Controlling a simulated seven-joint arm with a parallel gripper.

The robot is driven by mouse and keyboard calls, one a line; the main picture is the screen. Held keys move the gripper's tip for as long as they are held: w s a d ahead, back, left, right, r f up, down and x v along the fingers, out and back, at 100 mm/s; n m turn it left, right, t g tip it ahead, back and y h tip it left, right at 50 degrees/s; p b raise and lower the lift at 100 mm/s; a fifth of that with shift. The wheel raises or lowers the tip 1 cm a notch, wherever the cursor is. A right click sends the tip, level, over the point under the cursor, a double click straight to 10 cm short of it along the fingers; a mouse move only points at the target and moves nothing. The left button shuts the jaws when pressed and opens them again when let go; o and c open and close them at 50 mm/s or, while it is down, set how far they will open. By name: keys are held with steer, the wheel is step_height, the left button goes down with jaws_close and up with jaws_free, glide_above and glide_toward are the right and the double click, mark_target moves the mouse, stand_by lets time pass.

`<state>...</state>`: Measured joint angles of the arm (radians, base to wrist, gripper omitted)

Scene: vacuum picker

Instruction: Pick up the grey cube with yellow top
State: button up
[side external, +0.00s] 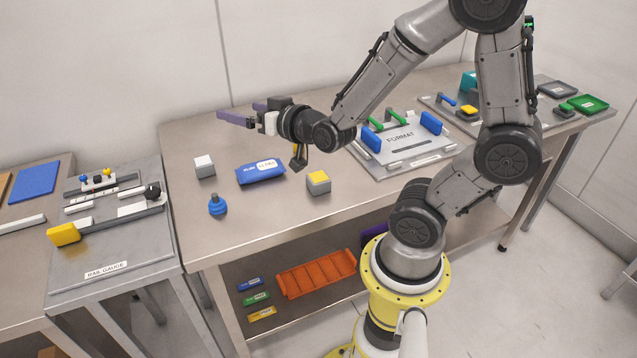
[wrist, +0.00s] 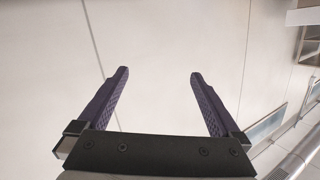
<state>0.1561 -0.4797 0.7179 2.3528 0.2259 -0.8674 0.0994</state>
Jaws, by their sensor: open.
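The grey cube with yellow top (side external: 318,182) sits on the metal table, near its front edge, right of the blue packet. My gripper (side external: 238,112) is up and to the left of the cube, above the rear part of the table, with its fingers pointing left. It is open and empty. In the wrist view its two purple fingers (wrist: 158,75) stand wide apart with only wall between them. The cube is not in the wrist view.
A white-topped grey cube (side external: 205,166), a blue packet (side external: 261,172) and a blue knob-like piece (side external: 217,205) stand left of the cube. A small dark and orange item (side external: 298,160) is behind it. A fixture plate (side external: 405,160) lies to the right.

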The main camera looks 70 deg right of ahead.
mark_target(322, 182)
steer(key=s+d+f+m+g+h, duration=0.1)
steer(key=s+d+f+g, duration=0.1)
steer(key=s+f, duration=0.2)
steer(key=s+d+f+g+h, duration=0.2)
steer(key=s+f, duration=0.3)
steer(key=f, duration=0.5)
steer(key=s+d+f+m+g+h, duration=0.1)
steer(key=s+d+f, duration=0.3)
steer(key=f, duration=0.4)
steer(key=shift+s+m+g, duration=0.3)
steer(key=shift+s+g, duration=0.1)
steer(key=shift+s, duration=0.3)
steer(key=shift+d, duration=0.25)
steer(key=shift+w+d+f, duration=0.15)
steer(key=shift+w+d, duration=0.05)
steer(key=shift+d, duration=0.05)
steer(key=shift+x, duration=2.05)
steer(key=c, duration=1.5)
